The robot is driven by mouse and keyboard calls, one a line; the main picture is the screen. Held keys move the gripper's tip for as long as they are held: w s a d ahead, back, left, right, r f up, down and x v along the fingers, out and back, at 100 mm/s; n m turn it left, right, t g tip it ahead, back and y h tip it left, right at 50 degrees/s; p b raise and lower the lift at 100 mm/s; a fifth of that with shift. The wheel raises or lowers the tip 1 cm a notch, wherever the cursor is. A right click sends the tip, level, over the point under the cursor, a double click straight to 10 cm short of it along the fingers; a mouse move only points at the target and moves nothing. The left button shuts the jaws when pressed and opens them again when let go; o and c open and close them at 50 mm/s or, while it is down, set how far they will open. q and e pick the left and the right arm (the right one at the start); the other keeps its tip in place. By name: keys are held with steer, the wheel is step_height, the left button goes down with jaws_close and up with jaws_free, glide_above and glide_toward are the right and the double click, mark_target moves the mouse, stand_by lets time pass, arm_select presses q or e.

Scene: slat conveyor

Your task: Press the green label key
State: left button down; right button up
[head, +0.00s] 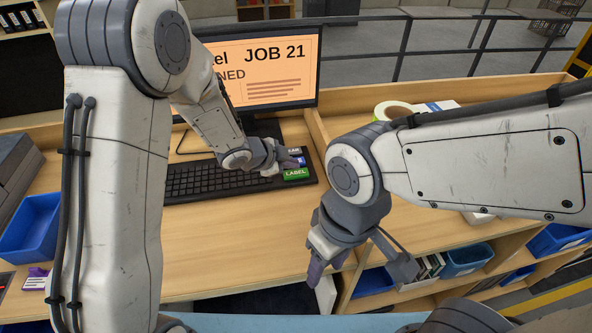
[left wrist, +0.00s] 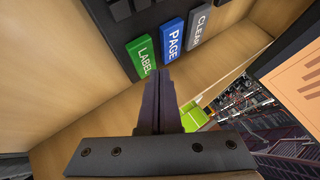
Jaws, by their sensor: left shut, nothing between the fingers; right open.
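The green LABEL key (head: 296,174) is at the right end of the black keyboard (head: 215,180), nearest the front edge. My right gripper (head: 358,277) is open and empty over the desk's front edge.
A monitor (head: 270,75) with an orange JOB 21 screen stands behind the keyboard. A blue bin (head: 30,228) is at the left, with more bins (head: 466,262) below at the right. A tape roll (head: 392,110) lies behind my right arm. The desk before the keyboard is clear.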

mark_target(292, 174)
arm_select(q)
step_height(292, 174, up, 5)
steer(key=p, duration=0.5)
steer(key=shift+r, duration=0.1)
stand_by(0.7)
